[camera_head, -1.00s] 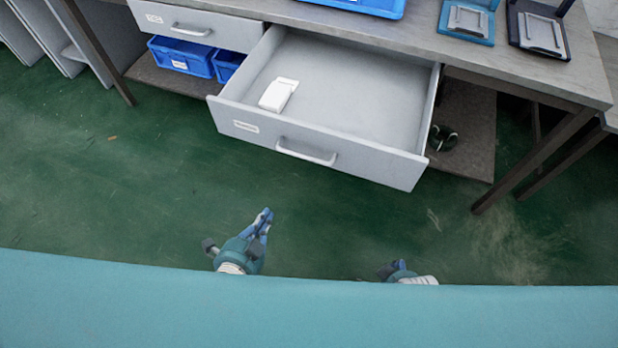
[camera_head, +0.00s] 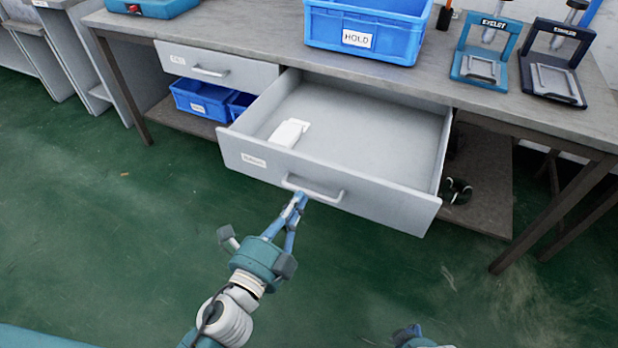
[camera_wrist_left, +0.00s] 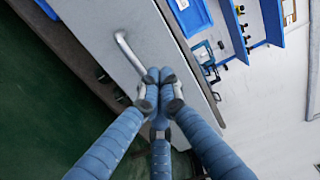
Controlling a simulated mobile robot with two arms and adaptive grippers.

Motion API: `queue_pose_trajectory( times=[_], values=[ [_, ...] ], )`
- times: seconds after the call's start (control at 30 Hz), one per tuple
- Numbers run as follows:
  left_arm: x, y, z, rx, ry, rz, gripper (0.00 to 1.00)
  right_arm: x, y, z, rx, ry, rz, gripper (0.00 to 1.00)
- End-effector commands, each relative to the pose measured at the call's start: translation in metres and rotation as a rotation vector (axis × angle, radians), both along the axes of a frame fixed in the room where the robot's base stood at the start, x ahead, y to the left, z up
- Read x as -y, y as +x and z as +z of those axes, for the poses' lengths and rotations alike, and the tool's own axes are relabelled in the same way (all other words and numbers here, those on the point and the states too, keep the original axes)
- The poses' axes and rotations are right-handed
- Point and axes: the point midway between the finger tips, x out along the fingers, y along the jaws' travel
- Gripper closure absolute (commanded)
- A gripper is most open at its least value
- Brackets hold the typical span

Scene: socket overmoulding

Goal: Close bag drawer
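The open drawer (camera_head: 330,180) is grey, with a label on the left of its front and a bar handle (camera_head: 315,188). It stands well out from under the worktop. A small white box (camera_head: 288,133) lies inside it. My left gripper (camera_head: 298,200) has its blue fingertips together at the left part of the handle. In the left wrist view the fingertips (camera_wrist_left: 158,82) meet beside the handle (camera_wrist_left: 125,50), in front of the drawer front (camera_wrist_left: 95,25). I cannot tell whether they touch it. My right gripper (camera_head: 412,335) shows only partly at the bottom edge.
A shut drawer (camera_head: 215,68) is to the left, above blue bins (camera_head: 200,100) on a low shelf. On the worktop (camera_head: 240,30) stand a blue HOLD crate (camera_head: 365,30) and two presses (camera_head: 485,55). A table leg (camera_head: 545,220) stands right. Floor in front is clear.

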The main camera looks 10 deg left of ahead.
Motion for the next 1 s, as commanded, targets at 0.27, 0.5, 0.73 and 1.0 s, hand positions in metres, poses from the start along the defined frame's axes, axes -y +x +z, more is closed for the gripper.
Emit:
queue_pose_trajectory(
  times=[0.27, 0.5, 0.73, 1.0],
  values=[
    [0.015, 0.046, 0.001, 0.001, 0.001, 0.000, 1.00, 0.001, -0.008, -0.025, -0.014, -0.001, 0.002, 0.05],
    [0.020, 0.061, -0.001, -0.002, -0.002, 0.001, 1.00, 0.001, -0.009, -0.030, -0.015, -0.001, 0.003, 0.05],
    [0.020, 0.062, -0.001, -0.002, -0.002, 0.001, 1.00, 0.001, -0.009, -0.031, -0.015, -0.001, 0.003, 0.05],
    [0.022, 0.068, 0.000, 0.001, -0.001, 0.001, 1.00, 0.001, -0.009, -0.030, -0.014, -0.001, 0.003, 0.05]
  ],
)
